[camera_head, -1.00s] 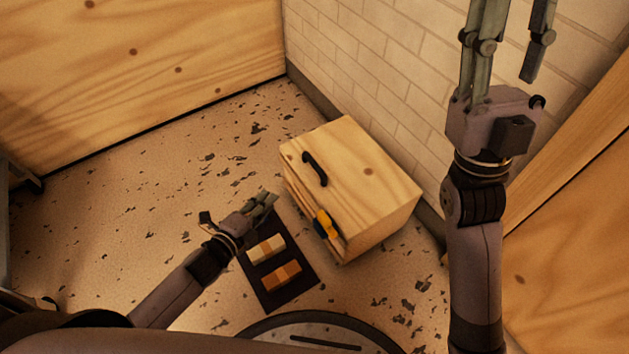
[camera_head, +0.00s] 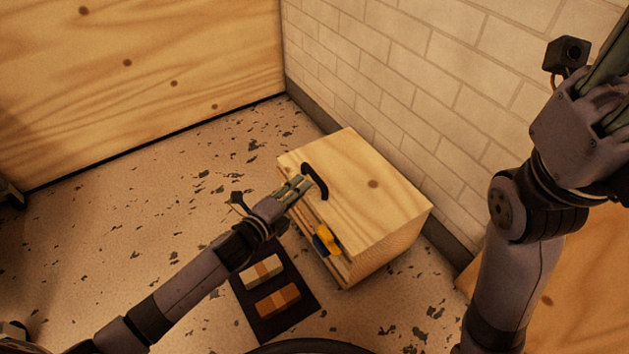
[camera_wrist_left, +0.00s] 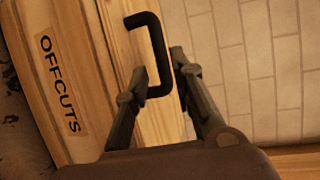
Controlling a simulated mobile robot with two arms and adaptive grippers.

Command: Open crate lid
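The wooden crate (camera_head: 385,245) stands on the floor by the tiled wall, and its lid (camera_head: 365,180) lies flat on top. The black handle (camera_head: 315,181) is on the lid near its left edge, and also shows in the left wrist view (camera_wrist_left: 155,45). My left gripper (camera_head: 303,185) is at the handle. In the left wrist view its two fingers (camera_wrist_left: 160,65) are apart, one on each side of the handle bar; I cannot tell whether they touch it. My right gripper (camera_head: 610,85) is raised at the upper right, with its fingertips cut off by the frame.
An "OFFCUTS" label (camera_wrist_left: 60,82) is on the crate's side. A yellow item (camera_head: 328,238) shows at the crate's front. A dark mat (camera_head: 262,318) with wooden blocks (camera_head: 278,301) lies before the crate.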

